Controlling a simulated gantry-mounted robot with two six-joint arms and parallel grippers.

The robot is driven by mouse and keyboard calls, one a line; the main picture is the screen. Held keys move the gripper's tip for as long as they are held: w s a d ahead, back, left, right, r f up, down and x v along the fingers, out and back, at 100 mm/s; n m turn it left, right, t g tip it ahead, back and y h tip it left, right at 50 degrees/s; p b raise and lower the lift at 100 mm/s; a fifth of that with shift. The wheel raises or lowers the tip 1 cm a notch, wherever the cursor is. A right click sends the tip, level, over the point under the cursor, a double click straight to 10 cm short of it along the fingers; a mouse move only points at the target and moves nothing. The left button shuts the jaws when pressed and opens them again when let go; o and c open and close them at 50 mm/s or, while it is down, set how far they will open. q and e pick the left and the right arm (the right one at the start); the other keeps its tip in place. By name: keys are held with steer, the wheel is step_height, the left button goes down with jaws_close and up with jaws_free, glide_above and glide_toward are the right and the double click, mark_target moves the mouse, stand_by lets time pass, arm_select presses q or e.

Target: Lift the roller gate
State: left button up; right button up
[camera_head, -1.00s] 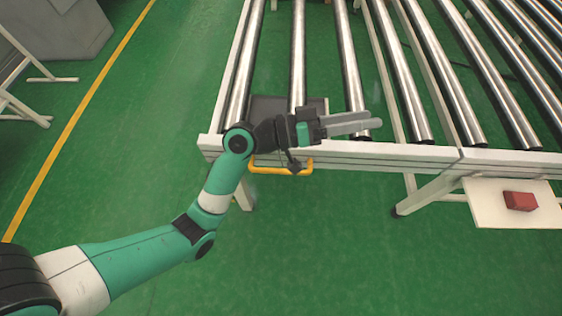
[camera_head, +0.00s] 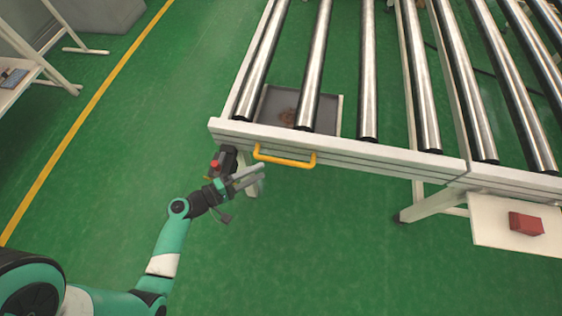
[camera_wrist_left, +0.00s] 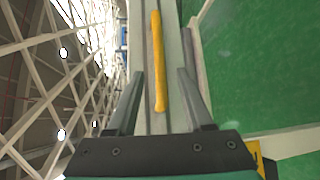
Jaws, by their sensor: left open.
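The roller gate is the near section of the roller conveyor, with a white front beam (camera_head: 390,155) and a yellow handle (camera_head: 285,159) on that beam near its left end. My left gripper (camera_head: 255,174) is open and empty, just below and left of the handle in the head view. In the left wrist view the yellow handle (camera_wrist_left: 158,62) runs lengthwise ahead, between the two spread fingers (camera_wrist_left: 156,95). The fingers do not appear to touch it. My right gripper is out of view.
A grey tray (camera_head: 333,108) shows beneath the rollers. A white side shelf (camera_head: 488,222) holds a red box (camera_head: 526,223) at the right. A white stand (camera_head: 40,62) is at the far left. Green floor (camera_head: 330,250) lies clear in front of the conveyor.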

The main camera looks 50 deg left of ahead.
mark_target(281, 161)
arm_select(q)
steer(key=w, duration=0.3)
steer(key=w+d+b, duration=0.1)
steer(key=w, duration=0.2)
steer(key=w+f, duration=0.1)
steer(key=w, duration=0.2)
steer(key=shift+d+f, duration=0.1)
steer(key=shift+d, duration=0.15)
jaws_close()
stand_by(0.9)
